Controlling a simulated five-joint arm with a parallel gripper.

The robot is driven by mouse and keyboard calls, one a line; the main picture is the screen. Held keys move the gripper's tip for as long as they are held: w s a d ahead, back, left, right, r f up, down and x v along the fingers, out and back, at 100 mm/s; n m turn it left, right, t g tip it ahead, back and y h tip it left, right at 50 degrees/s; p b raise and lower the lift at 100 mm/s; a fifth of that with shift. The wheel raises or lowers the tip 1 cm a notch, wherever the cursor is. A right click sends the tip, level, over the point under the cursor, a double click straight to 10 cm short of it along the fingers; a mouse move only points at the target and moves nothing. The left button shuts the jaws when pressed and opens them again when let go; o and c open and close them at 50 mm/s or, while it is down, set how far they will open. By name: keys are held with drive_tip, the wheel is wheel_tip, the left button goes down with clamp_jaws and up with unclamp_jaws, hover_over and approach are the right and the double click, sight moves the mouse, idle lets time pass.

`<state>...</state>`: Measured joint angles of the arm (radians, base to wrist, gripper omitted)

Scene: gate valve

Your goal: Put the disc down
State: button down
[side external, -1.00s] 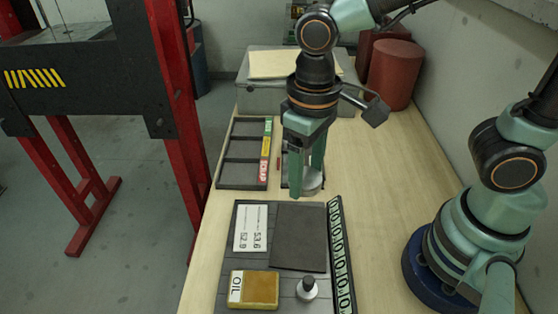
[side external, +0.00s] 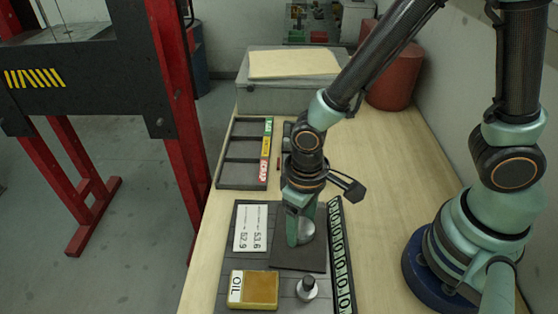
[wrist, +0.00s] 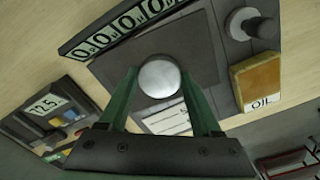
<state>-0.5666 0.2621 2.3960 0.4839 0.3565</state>
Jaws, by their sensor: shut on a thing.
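A round silver disc (side external: 307,230) is held between the green fingers of my gripper (side external: 303,236), over the dark square pad (side external: 300,262) on the work mat. In the wrist view the disc (wrist: 159,77) shows its bright round face between the two fingertips of my gripper (wrist: 160,75), with the pad (wrist: 195,45) behind it. My gripper is shut on the disc. The fingers partly hide the disc in the side view. Whether the disc touches the pad or hangs just above it, I cannot tell.
A yellow oil block (side external: 262,291) and a knobbed metal piece (side external: 307,290) stand at the mat's near end. A white number card (side external: 252,228) lies left of the pad, a number strip (side external: 341,255) right. A compartment tray (side external: 243,160) sits farther back.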

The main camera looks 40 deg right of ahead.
sight(301, 227)
drive_tip(key=shift+f, duration=0.25)
drive_tip(key=shift+c, duration=0.4)
unclamp_jaws()
wheel_tip(301, 227, up, 12)
drive_tip(key=w+d+r+m+t, duration=0.1)
drive_tip(key=w+d+r+t, duration=0.1)
drive_tip(key=d+r, duration=0.3)
drive_tip(key=w+d+r+m+t, duration=0.1)
drive_tip(key=d+r, duration=0.4)
drive_tip(key=d, duration=0.5)
drive_tip(key=w+t, duration=0.1)
drive_tip(key=t, duration=0.1)
drive_tip(key=shift+d+t, duration=0.3)
drive_tip(key=shift+d, duration=0.05)
